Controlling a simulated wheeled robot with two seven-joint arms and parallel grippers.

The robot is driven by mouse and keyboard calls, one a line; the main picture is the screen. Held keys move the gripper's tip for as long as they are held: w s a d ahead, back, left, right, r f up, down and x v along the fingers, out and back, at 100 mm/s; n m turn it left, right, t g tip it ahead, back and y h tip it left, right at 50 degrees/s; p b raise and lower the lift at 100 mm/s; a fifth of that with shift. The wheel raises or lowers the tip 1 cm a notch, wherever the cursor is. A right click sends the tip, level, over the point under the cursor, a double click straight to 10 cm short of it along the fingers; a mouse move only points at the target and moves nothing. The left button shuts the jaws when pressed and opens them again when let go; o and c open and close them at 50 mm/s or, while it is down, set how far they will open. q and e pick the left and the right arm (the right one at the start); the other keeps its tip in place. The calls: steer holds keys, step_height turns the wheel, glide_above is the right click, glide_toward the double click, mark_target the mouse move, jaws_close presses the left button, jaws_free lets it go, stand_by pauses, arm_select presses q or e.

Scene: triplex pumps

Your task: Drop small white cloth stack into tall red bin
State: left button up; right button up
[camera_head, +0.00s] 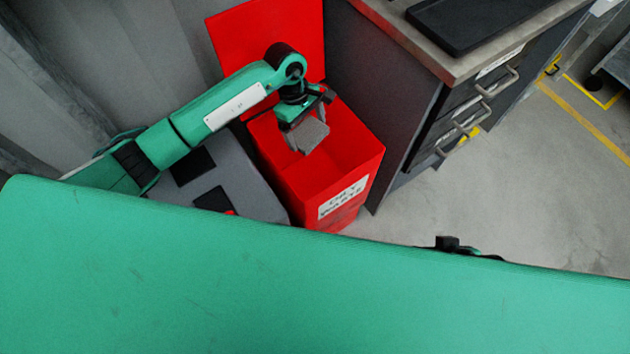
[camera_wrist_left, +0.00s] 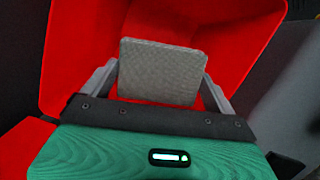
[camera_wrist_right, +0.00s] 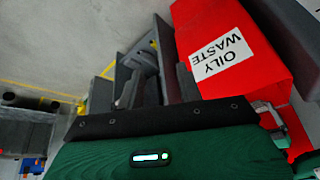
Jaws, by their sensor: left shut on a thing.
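The small cloth stack (camera_head: 313,135), a flat grey-white woven square, is held between the two fingers of my left gripper (camera_head: 308,140). In the left wrist view, the stack (camera_wrist_left: 160,70) stands up between the light grey fingers. My left gripper is shut on it. The tall red bin (camera_head: 345,165) has its lid raised at the back. The cloth is over its open mouth, and red bin walls surround it in the left wrist view. My right gripper (camera_wrist_right: 158,88) shows only in the right wrist view; its dark fingers look apart with nothing between them.
A dark drawer cabinet (camera_head: 410,130) with metal handles stands right of the bin, with a black tray (camera_head: 480,22) on top. A corrugated grey wall (camera_head: 120,60) lies behind. The concrete floor (camera_head: 540,180) at the right is mostly clear, with yellow lines.

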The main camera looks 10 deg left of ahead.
arm_select(q)
steer(key=o, duration=0.8)
steer(key=v, duration=1.3)
steer(key=shift+w+a+r+p, duration=0.1)
steer(key=shift+r+p, duration=0.25)
